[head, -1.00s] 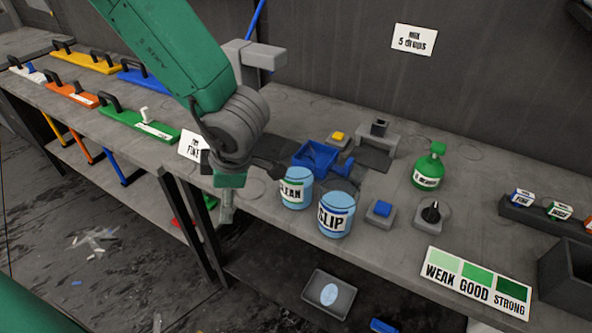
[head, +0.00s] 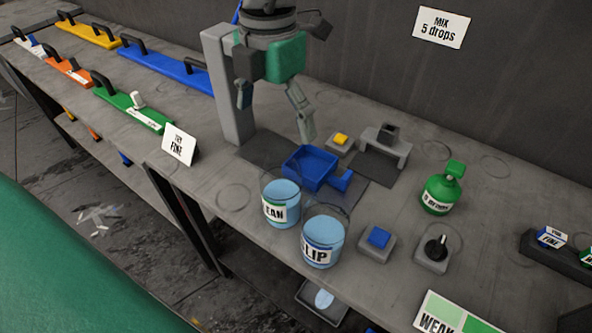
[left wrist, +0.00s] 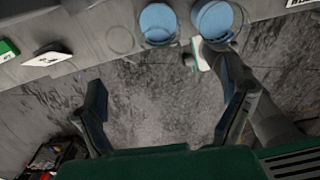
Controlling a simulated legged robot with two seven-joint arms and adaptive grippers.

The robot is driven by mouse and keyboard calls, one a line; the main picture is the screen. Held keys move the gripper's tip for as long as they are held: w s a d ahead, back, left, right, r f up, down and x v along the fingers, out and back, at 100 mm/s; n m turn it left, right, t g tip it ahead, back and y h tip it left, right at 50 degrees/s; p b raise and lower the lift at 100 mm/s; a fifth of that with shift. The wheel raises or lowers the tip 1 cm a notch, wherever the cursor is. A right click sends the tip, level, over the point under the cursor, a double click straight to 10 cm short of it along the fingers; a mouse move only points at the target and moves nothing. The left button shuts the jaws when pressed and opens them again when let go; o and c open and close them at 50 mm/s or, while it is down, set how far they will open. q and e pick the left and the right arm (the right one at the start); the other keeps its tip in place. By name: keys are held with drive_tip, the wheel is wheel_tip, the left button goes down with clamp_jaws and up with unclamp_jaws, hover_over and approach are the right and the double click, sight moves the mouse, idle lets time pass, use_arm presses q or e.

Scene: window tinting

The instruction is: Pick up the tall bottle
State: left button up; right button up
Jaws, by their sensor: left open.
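A green bottle (head: 441,190) with a white label stands upright on the bench, right of centre in the head view; I see no other bottle. The bottle does not show there.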

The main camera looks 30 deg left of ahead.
sight(275, 154)
use_arm(q)
drive_tip(key=f+b, duration=0.1)
drive_tip(key=f, duration=0.7)
drive_tip(key=shift+a, duration=0.2)
drive_tip(key=shift+a+f, duration=0.15)
drive_tip(key=shift+f, duration=0.35)
drive_tip(key=f, duration=0.3)
drive_tip(key=f+b, duration=0.1)
drive_tip(key=shift+w+d+f, duration=0.25)
drive_tip(key=shift+d+f, duration=0.05)
drive_tip(key=shift+d, duration=0.1)
drive_tip(key=shift+s+a, duration=0.1)
drive_tip(key=shift+a, duration=0.05)
drive_tip(key=c, duration=0.4)
drive_tip(key=shift+a, duration=0.1)
drive_tip(key=c, duration=1.4)
